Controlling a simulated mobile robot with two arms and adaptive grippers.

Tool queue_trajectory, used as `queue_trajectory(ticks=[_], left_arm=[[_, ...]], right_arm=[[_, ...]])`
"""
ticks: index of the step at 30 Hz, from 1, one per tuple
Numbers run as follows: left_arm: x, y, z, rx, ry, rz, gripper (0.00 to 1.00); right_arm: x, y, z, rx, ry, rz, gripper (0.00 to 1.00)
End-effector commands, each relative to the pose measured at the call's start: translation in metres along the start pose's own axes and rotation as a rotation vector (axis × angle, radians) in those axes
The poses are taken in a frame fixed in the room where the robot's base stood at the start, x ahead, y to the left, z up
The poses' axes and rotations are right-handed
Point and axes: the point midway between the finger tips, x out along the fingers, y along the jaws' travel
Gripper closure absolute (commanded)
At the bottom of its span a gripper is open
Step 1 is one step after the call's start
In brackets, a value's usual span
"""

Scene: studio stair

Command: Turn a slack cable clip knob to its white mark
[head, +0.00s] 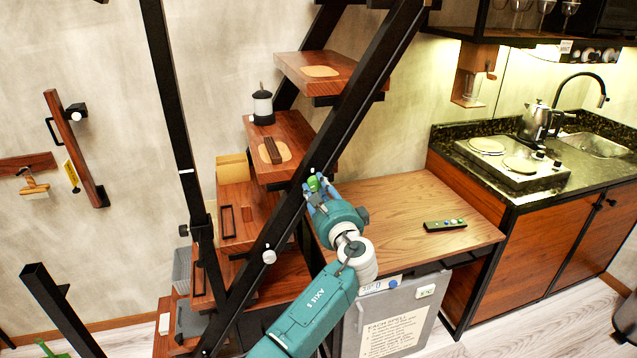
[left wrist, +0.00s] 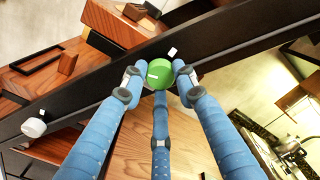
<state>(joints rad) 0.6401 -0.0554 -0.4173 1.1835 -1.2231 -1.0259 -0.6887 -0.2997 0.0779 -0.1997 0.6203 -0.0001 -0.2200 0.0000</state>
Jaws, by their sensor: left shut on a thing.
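A green knob (head: 314,183) sits on the black sloping stair stringer (head: 352,110). It also shows in the left wrist view (left wrist: 160,70), with a short pale line on its face left of centre. A small white mark (left wrist: 172,51) is on the stringer just beyond the knob, up and to the right of it. My left gripper (head: 317,187) is shut on the green knob, its blue fingers around it. A white knob (head: 269,257) is lower on the same stringer, with a white mark (left wrist: 41,112) beside it in the left wrist view. My right gripper is not in view.
Wooden stair treads (head: 290,128) stand behind the stringer, one bearing a white-and-black canister (head: 263,106). A wooden desktop (head: 400,205) with a remote (head: 445,225) is right of my left arm, above a grey cabinet (head: 400,315). A kitchen counter (head: 500,180) stands at the right.

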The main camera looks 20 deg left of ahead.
Motion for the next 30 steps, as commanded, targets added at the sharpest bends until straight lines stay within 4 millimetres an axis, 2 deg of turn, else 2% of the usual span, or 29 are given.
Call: queue_trajectory(ticks=[3, 12, 30], left_arm=[[0.002, 0.002, 0.004, 0.088, -0.008, 0.009, 0.97], [0.002, 0.001, 0.004, 0.223, -0.009, 0.007, 0.97], [0.003, -0.001, 0.005, 0.262, -0.012, 0.002, 0.97]], right_arm=[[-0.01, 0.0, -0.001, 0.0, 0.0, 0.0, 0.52], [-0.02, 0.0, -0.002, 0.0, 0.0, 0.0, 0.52], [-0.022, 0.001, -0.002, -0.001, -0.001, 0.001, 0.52]])
